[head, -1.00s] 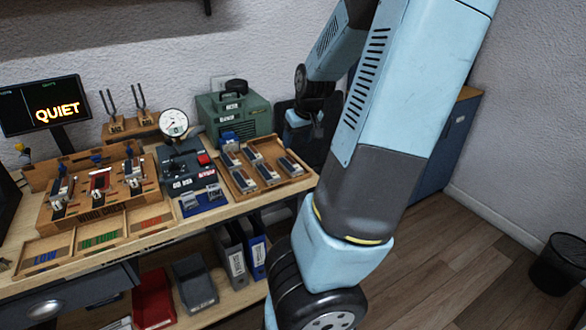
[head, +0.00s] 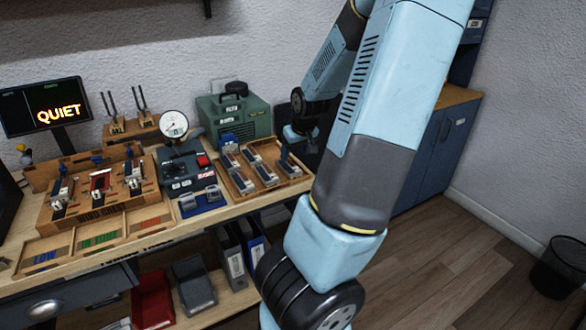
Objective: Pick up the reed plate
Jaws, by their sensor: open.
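The wooden tray (head: 243,193) on the bench holds several small oblong pieces with dark tops and pale or red edges. They look like reed plates, and one reed plate (head: 266,174) lies near the tray's front. Another (head: 289,168) lies at the right end, under my gripper (head: 287,158). My gripper points down from the wrist over the tray's right end. Its jaws are open, small and dark in this view, and I cannot make out a gap or contact with the piece below.
A green case (head: 238,117) stands behind the tray. A black box with a red button (head: 203,160) and a round dial gauge (head: 173,125) stand to its left. A wooden rack (head: 100,205) with labelled bins is farther left. A screen reads QUIET (head: 59,112).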

